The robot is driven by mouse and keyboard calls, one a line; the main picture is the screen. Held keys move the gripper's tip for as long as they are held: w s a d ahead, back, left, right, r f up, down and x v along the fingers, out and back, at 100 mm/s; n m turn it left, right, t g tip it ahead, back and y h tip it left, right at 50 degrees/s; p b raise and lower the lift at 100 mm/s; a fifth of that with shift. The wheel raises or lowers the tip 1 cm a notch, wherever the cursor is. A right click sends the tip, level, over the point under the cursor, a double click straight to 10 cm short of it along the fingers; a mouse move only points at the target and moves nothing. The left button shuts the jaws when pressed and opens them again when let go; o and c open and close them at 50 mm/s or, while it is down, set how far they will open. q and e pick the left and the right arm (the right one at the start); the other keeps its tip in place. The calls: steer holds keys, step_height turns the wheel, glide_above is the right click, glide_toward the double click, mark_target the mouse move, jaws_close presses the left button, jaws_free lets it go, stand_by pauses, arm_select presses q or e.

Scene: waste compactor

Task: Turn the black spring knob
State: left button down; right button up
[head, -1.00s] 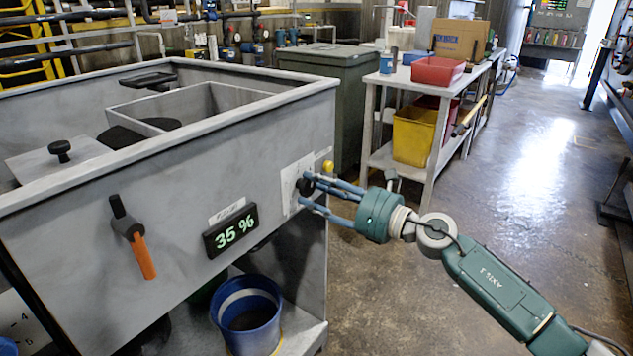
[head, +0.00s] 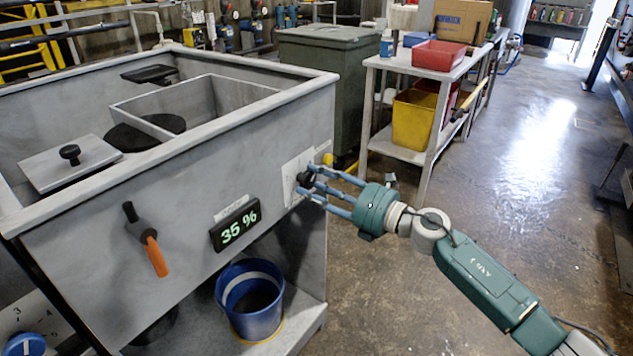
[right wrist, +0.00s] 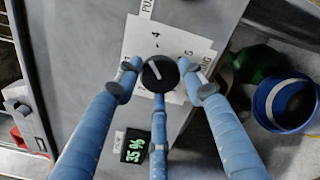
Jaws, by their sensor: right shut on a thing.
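The black spring knob (head: 305,179) sits on a white labelled plate (head: 296,170) on the grey compactor's front panel, near its right corner. In the right wrist view the knob (right wrist: 159,73) is round, with a pale pointer line slanting to the upper left. My right gripper (head: 311,181) comes from the right, its blue fingers shut around the knob. In the right wrist view two fingers are at the knob's sides and the third is at its lower edge. The fingers hide part of the plate's lettering. My left gripper is not in view.
A display (head: 235,225) reading 35 % and an orange-handled lever (head: 147,240) are on the same panel. A yellow button (head: 327,159) is close by the fingers. A blue bucket (head: 250,298) stands below. The floor at right is clear.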

steer(key=shift+s+a+f, duration=0.1)
steer(key=shift+s+f, duration=0.1)
steer(key=shift+f, duration=0.35)
steer(key=o, duration=1)
steer(key=shift+o, duration=0.6)
steer(key=shift+w+r, duration=0.1)
steer(key=shift+r, duration=0.15)
steer(key=v, duration=1.2)
